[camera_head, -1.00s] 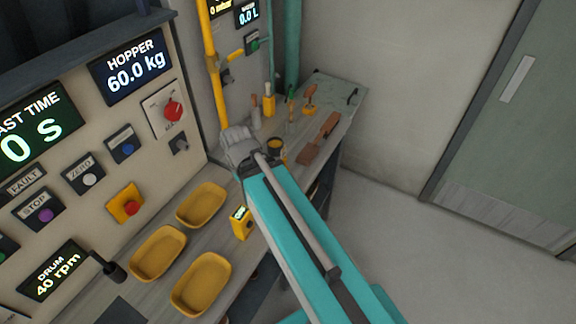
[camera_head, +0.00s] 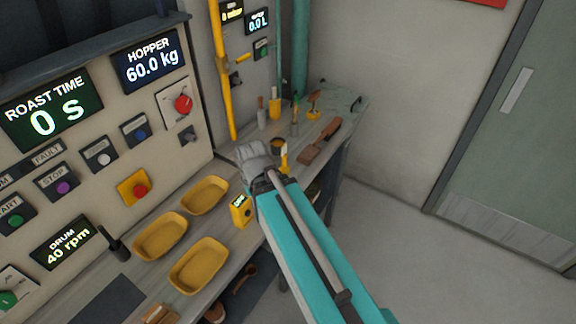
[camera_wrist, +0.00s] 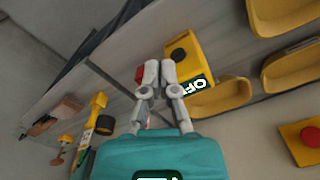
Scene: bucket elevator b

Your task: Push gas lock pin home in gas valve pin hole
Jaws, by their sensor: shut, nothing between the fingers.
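The yellow gas pipe (camera_head: 221,85) runs down the wall right of the control panel in the head view. A dark fitting (camera_head: 236,79) sits beside it, with a short yellow handle (camera_head: 243,58) above. I cannot make out the gas lock pin or its hole in either view. My gripper (camera_head: 255,152) is below and right of the pipe's lower end, over the bench. In the wrist view my gripper (camera_wrist: 161,66) is shut and empty, its fingertips together. A small red thing (camera_wrist: 140,74) shows partly behind the left finger; I cannot tell what it is.
A yellow box (camera_head: 241,211) with a display stands on the bench; it reads OFF in the wrist view (camera_wrist: 186,58). Several yellow trays (camera_head: 160,237) lie left of it. Brushes and hand tools (camera_head: 320,140) lie at the far end. Open floor (camera_head: 400,260) is at right.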

